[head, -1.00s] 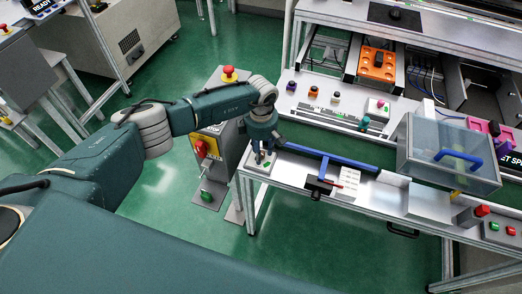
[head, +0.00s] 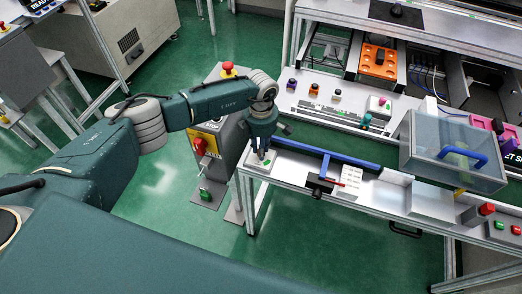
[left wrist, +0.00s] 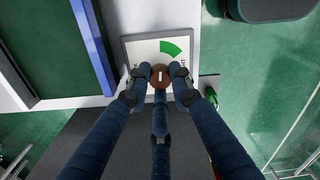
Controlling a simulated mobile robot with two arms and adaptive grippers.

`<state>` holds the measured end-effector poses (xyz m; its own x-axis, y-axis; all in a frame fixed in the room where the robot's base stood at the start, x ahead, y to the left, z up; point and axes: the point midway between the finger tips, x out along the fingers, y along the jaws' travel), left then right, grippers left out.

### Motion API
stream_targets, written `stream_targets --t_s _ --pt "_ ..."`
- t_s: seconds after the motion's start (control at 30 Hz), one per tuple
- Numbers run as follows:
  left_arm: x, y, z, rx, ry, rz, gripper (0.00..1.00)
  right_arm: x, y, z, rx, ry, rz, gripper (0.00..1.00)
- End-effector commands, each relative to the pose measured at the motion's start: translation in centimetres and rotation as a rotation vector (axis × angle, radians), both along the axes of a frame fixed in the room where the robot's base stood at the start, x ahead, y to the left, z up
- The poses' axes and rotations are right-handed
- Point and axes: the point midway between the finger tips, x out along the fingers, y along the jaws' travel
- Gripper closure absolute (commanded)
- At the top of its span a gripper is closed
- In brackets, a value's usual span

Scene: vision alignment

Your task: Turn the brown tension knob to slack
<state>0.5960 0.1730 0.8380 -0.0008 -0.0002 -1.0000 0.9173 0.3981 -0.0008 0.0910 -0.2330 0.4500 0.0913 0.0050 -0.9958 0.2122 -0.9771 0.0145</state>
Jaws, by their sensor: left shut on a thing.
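The brown tension knob (left wrist: 160,77) sits on a pale square dial plate (left wrist: 133,48) in the left wrist view. A short white mark on the knob points roughly straight up in that view. A green sector (left wrist: 171,47) lies on the plate above and slightly right of the knob. Lettering beside the knob is partly hidden by the fingers. My left gripper (left wrist: 160,73) is shut on the knob, with fingertips on its left and right sides. In the head view my left gripper (head: 261,154) points down at the plate (head: 255,165) on the table's left corner; the knob is hidden there.
A blue bar (head: 335,155) runs along the bench right of the plate. A clear box with a blue handle (head: 462,152) stands further right. A grey pedestal with a red button (head: 228,69) stands left of the bench. Green floor is open in front.

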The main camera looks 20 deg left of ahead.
Motion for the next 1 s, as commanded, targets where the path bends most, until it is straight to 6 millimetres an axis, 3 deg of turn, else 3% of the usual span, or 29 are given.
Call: stream_targets --t_s 1.0 --pt "0.0 0.0 0.0 0.001 -0.001 0.965 1.0 0.0 -0.1 -3.2 -0.001 0.0 0.001 1.0"
